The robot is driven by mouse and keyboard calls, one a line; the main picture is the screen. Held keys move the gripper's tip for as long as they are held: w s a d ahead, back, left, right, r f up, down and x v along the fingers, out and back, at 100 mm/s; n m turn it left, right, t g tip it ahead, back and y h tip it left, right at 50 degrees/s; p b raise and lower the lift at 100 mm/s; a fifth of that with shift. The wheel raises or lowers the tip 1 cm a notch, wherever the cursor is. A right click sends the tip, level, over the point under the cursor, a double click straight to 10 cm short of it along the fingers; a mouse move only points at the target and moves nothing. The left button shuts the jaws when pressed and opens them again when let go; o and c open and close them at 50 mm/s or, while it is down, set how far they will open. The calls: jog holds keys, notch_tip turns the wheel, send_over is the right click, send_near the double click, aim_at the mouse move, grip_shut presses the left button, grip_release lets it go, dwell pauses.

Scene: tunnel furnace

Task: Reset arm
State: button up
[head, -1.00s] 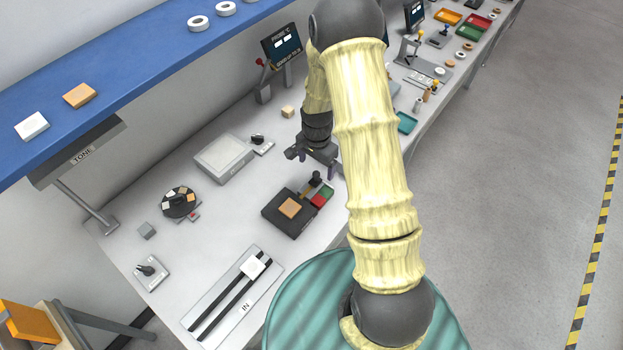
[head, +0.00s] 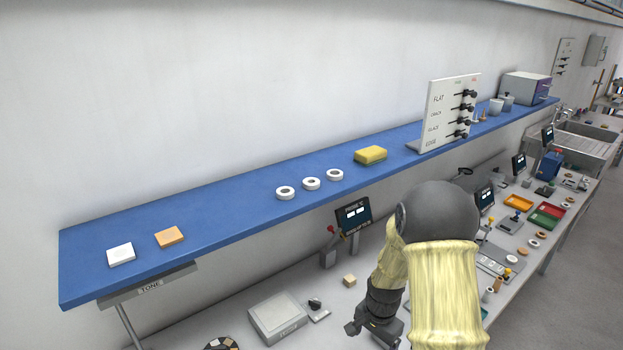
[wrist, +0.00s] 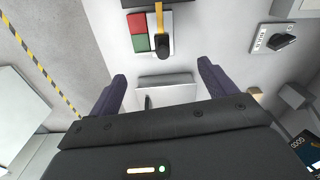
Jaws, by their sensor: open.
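My gripper (wrist: 160,85) is open and empty in the wrist view, its two dark fingers apart above the white bench. In the head view my gripper (head: 372,328) shows at the bottom edge, low over the bench, partly cut off by the frame. My cream arm with a dark joint stands in front of the bench at the lower right of the head view and hides part of it. In the wrist view a lever with a black knob (wrist: 162,45) lies beyond the fingers, beside a red and green block (wrist: 138,32).
A blue shelf (head: 230,210) runs along the wall, bearing white rings, a yellow sponge (head: 370,155), two tiles and a switch panel (head: 450,112). On the bench are a grey box (head: 278,316), a small tan cube (head: 349,281) and a display (head: 353,215). Trays stand farther right.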

jog(key=s+a+r+n+t+b, duration=0.1)
jog(key=s+r+n+t, duration=0.1)
jog(key=s+r+n, duration=0.7)
jog(key=s+r, duration=0.5)
jog(key=shift+s+a+r, duration=0.2)
